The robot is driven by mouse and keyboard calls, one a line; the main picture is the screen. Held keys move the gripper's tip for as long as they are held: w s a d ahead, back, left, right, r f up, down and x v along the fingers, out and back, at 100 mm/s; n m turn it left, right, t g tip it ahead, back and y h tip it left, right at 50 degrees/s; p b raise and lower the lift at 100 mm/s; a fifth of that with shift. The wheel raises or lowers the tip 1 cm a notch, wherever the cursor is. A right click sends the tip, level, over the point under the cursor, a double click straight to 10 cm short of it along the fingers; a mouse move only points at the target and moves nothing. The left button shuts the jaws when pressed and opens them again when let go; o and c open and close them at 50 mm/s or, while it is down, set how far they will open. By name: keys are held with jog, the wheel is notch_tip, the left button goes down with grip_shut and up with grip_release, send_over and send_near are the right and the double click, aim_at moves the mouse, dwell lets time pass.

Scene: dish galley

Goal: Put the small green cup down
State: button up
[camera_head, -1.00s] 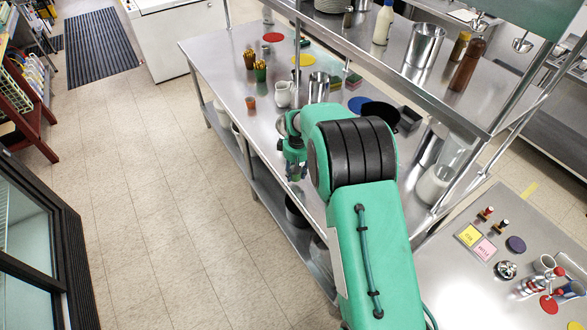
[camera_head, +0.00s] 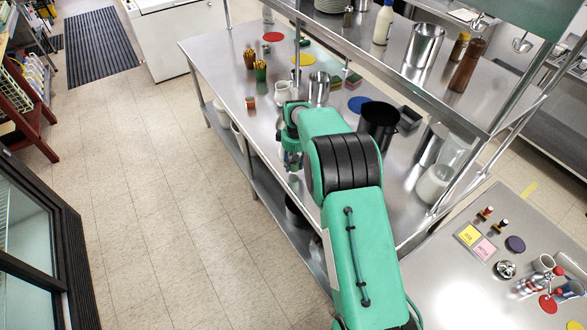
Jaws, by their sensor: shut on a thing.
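My gripper (camera_head: 292,163) points down over the front edge of the long steel table (camera_head: 222,62), towards its near end. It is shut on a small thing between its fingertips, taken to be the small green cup. The cup is very small in this view and blends with the green of my arm, so its outline and tilt cannot be told. Whether its base touches the steel cannot be told either.
Beside my gripper stand a white jug (camera_head: 283,92), a steel beaker (camera_head: 319,88) and a small orange cup (camera_head: 250,102). A black pot (camera_head: 378,124) is to the right. A green holder with sticks (camera_head: 260,72) stands farther back. A raised shelf (camera_head: 465,93) overhangs the right side.

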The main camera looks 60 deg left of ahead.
aim_at(293, 168)
jog(key=shift+f, duration=1.75)
jog(key=shift+f, duration=0.15)
jog(key=o, duration=1.2)
jog(key=shift+r, duration=0.2)
notch_tip(293, 168, up, 12)
jog(key=shift+d, duration=0.45)
jog(key=shift+s, duration=0.1)
